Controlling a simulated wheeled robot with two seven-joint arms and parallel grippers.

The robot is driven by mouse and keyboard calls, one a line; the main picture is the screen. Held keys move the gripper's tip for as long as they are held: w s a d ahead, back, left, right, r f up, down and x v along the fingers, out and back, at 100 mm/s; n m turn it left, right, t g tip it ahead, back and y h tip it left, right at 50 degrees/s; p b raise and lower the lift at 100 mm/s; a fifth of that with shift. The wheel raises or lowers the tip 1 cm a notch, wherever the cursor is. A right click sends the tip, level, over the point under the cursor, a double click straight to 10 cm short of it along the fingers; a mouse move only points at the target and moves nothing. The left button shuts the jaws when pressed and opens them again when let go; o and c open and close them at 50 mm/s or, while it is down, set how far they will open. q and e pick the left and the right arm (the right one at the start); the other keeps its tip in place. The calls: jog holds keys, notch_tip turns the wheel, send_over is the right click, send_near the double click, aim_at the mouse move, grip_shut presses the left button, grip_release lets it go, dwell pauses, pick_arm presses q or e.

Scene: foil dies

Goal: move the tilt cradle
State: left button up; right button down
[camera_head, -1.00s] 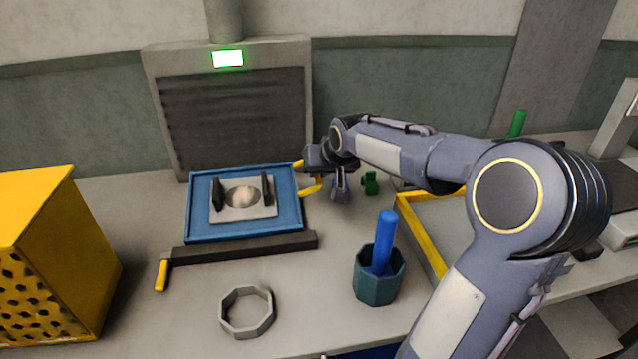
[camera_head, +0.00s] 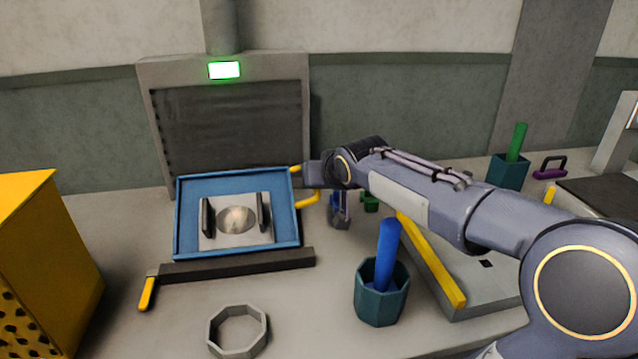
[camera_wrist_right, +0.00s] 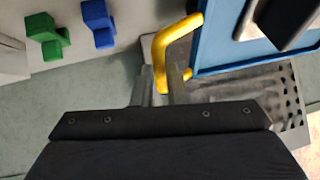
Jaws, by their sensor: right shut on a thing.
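The tilt cradle appears to be the blue tray (camera_head: 183,240) in front of the grey back panel, with a yellow handle (camera_head: 308,201) on its right side. A grey plate (camera_head: 225,240) with a round domed middle and two dark upright pads sits in it. The tray looks tilted, its far edge raised. My right gripper (camera_head: 312,176) is at the yellow handle. In the right wrist view my right gripper (camera_wrist_right: 160,92) is shut on the yellow handle (camera_wrist_right: 178,35), beside the blue tray edge (camera_wrist_right: 215,40). My left gripper is not in view.
A dark bar (camera_head: 235,264) with a yellow lever (camera_head: 147,293) lies before the tray. A grey ring (camera_head: 237,331), a teal cup (camera_head: 381,300) with a blue rod, and a yellow perforated box (camera_head: 40,260) stand nearby. Small green (camera_wrist_right: 47,37) and blue (camera_wrist_right: 98,23) pieces lie close by.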

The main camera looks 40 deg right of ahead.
jog(key=shift+r, duration=0.35)
jog(key=c, duration=1.8)
grip_release()
jog(key=shift+c, duration=0.2)
jog(key=shift+o, duration=1.2)
jog(key=shift+s, duration=0.1)
jog(key=shift+o, duration=0.7)
jog(key=shift+f, duration=0.15)
jog(key=v, duration=0.7)
jog(key=shift+s+a+r+p, duration=0.15)
jog(key=shift+s+r+p, duration=0.05)
jog(key=shift+s+p, duration=0.15)
